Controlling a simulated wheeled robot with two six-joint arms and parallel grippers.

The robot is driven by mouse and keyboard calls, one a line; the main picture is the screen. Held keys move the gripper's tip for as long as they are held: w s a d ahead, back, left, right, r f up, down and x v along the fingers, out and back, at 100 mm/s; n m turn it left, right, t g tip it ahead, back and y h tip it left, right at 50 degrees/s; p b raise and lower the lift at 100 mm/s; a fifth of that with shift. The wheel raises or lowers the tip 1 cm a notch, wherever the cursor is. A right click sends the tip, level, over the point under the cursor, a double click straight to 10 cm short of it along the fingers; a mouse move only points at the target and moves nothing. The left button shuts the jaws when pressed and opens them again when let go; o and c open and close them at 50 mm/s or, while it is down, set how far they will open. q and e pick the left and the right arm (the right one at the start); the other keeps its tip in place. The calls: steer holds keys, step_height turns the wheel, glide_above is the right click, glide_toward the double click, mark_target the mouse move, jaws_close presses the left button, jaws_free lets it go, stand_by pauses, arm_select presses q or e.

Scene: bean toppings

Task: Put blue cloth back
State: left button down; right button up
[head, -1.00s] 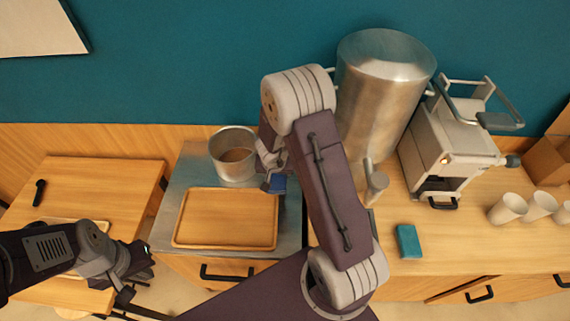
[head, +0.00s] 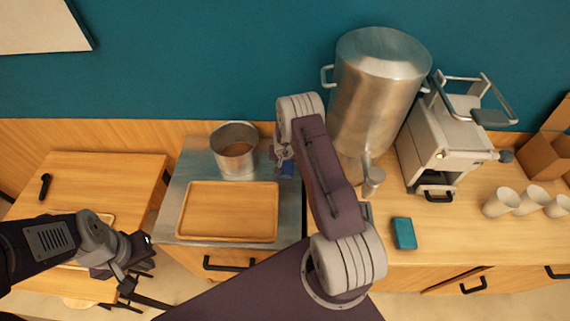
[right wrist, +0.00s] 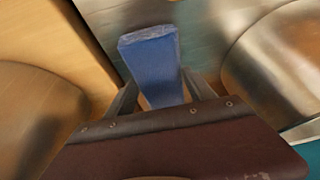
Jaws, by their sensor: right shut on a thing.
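The blue cloth (head: 286,169) is a small folded piece, held by my right gripper (head: 284,158) just right of the metal pot, over the right side of the metal worktop. In the right wrist view, the cloth (right wrist: 153,62) sticks out between the two fingers of my right gripper (right wrist: 160,92). The arm partly hides the gripper in the head view. My left gripper (head: 138,272) is low at the left, away from the cloth; its finger gap is too small to judge.
A metal pot (head: 234,164) with brown contents stands behind a wooden tray (head: 228,240). A teal cloth-like block (head: 404,233) lies on the right counter, near several paper cups (head: 501,202).

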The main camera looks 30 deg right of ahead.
steer(key=shift+w+d+f, duration=0.1)
steer(key=shift+f, duration=0.25)
arm_select(q)
steer(key=shift+f, duration=0.2)
arm_select(e)
steer(key=shift+r, duration=0.1)
arm_select(q)
steer(key=shift+s, duration=0.1)
arm_select(e)
steer(key=o, duration=1.2)
